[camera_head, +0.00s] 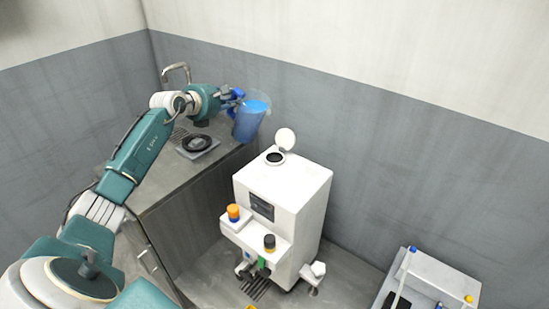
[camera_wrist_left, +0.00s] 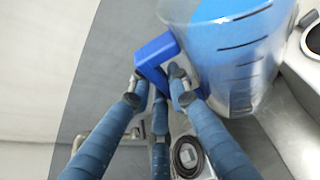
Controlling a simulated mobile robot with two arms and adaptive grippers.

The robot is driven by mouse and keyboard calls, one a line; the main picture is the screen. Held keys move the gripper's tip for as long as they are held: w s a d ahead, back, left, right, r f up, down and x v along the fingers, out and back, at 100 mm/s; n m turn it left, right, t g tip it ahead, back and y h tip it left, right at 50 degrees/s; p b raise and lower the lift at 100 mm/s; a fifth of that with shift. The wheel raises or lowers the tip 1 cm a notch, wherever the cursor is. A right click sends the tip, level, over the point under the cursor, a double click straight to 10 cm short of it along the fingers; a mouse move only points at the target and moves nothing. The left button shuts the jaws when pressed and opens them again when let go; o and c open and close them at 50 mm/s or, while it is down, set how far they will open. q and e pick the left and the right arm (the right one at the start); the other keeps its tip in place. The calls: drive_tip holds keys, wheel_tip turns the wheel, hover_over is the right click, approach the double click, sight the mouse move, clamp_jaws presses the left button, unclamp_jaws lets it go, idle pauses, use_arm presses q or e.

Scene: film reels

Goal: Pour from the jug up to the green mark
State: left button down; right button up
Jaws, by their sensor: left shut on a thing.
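A clear jug (camera_head: 249,123) with blue liquid and a blue handle is held in the air left of the white machine's top. In the left wrist view, the jug (camera_wrist_left: 238,60) shows dark level lines on its wall. My left gripper (camera_head: 233,99) is shut on the handle (camera_wrist_left: 154,58). The white machine (camera_head: 282,197) has a round lid (camera_head: 285,138) standing open behind a dark round filling opening (camera_head: 275,157). A small green part (camera_head: 262,263) shows low on its front; I cannot tell whether it is the green mark. My right gripper is not in view.
A grey counter (camera_head: 158,190) with a dark round item on a plate (camera_head: 196,144) and a metal tap (camera_head: 176,72) is at the left. An orange-topped knob (camera_head: 233,212) and a black knob (camera_head: 269,241) stick up at the machine's front. A grey unit (camera_head: 440,280) stands at lower right.

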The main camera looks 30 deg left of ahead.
use_arm(q)
drive_tip(key=shift+r+m+y, duration=0.3)
drive_tip(key=shift+r, duration=0.3)
drive_tip(key=shift+d+r+m, duration=0.15)
drive_tip(key=shift+r+m, duration=0.15)
drive_tip(key=shift+m, duration=0.1)
drive_tip(key=shift+t+y+b, duration=0.3)
drive_tip(key=shift+y, duration=0.1)
drive_tip(key=shift+d+r+m, duration=0.15)
drive_tip(key=shift+r+m, duration=0.05)
drive_tip(key=shift+m, duration=0.2)
idle(0.4)
drive_tip(key=shift+d+b, duration=0.1)
drive_tip(key=shift+b, duration=0.4)
